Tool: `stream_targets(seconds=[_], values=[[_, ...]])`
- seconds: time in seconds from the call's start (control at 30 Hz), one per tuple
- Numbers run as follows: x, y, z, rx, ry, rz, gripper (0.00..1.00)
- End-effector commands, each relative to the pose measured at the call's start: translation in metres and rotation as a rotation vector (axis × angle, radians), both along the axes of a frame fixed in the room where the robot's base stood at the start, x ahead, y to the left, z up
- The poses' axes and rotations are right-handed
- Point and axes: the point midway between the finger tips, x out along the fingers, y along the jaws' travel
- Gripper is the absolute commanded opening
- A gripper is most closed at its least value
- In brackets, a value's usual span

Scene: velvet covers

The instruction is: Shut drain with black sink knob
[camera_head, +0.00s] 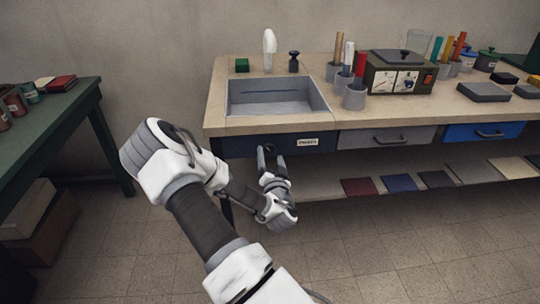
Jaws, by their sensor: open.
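The black sink knob (294,62) stands upright on the counter behind the sink, to the right of a white faucet (269,50). The grey sink (240,109) is a rectangular basin set into the wooden counter. Its drain cannot be made out, and a thin blue line shows on its back inner wall. My gripper (270,150) is open and empty. It is in front of the counter, below the sink's front edge and near the dark drawer front, well apart from the knob.
Grey cups (355,97) and a dark machine (398,73) stand right of the sink. The counter's front edge (270,128) lies between my gripper and the sink. A green table (50,113) is at left.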

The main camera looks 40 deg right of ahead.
Motion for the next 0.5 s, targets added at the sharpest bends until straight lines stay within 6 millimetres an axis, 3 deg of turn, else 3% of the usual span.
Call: stream_targets(seconds=[0.2,0.5], values=[[0.018,-0.011,-0.001,0.001,0.000,0.001,0.79],[0.021,-0.013,-0.001,0.002,0.001,0.000,0.79]])
